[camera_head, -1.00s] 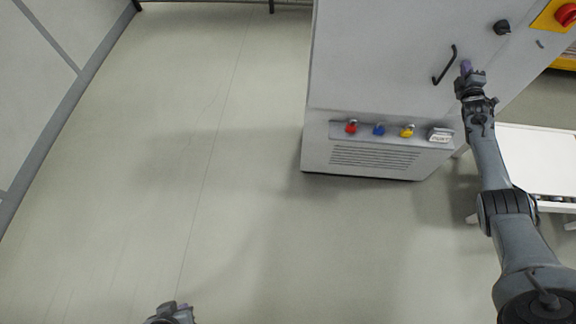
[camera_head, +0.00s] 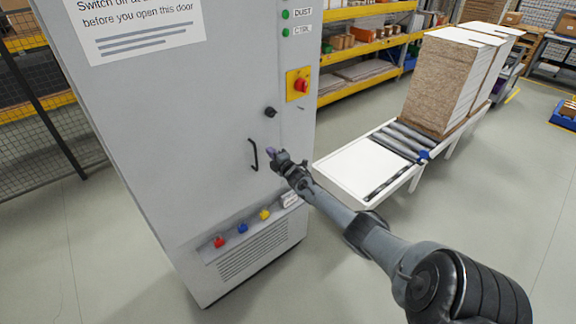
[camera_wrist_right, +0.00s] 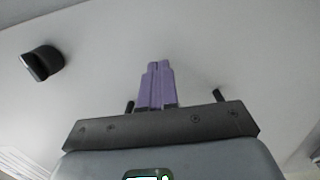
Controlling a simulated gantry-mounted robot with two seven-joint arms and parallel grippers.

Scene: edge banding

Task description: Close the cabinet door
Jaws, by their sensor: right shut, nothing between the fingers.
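The tall grey cabinet has a door (camera_head: 200,120) with a black bar handle (camera_head: 253,155) and a black round knob (camera_head: 270,112) above it. The door looks roughly flush with the cabinet front; I cannot tell whether a small gap is left. My right gripper (camera_head: 271,153) is shut and empty, just right of the handle, its fingers towards the door. In the right wrist view, its purple fingertips (camera_wrist_right: 157,75) are together before the grey surface, with the knob (camera_wrist_right: 42,63) at the left. Whether they touch the door is unclear. My left gripper is out of view.
Below the door are red, blue and yellow fittings (camera_head: 242,228) and a vent grille (camera_head: 252,252). A red switch on yellow (camera_head: 298,84) is at upper right. A white roller table (camera_head: 362,168) with stacked boards (camera_head: 445,82) stands right. Floor at front is open.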

